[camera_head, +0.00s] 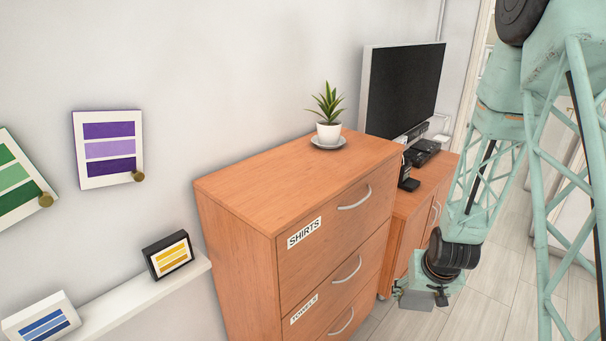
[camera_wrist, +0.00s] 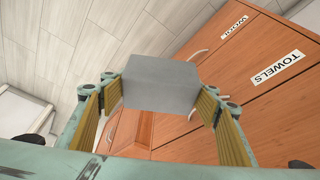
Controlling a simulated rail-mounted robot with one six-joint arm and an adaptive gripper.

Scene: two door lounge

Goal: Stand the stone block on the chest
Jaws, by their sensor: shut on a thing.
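The stone block (camera_wrist: 161,84) is plain grey and box-shaped. In the wrist view it sits between the two fingers of my gripper (camera_wrist: 160,98), which is shut on it. In the head view my gripper (camera_head: 428,288) hangs low at the right, in front of the cabinet beside the chest, with the grey block (camera_head: 416,299) at its end. The block is well below the level of the chest top. The chest (camera_head: 250,189) is orange-brown wood with labelled drawers. Its drawer fronts (camera_wrist: 262,92) also show in the wrist view.
A potted plant (camera_head: 328,117) on a grey saucer stands at the chest top's back; the front and left of the top are clear. A lower cabinet (camera_head: 437,185) beside the chest holds a television (camera_head: 404,88) and small black devices. A wall shelf (camera_head: 145,300) holds framed pictures.

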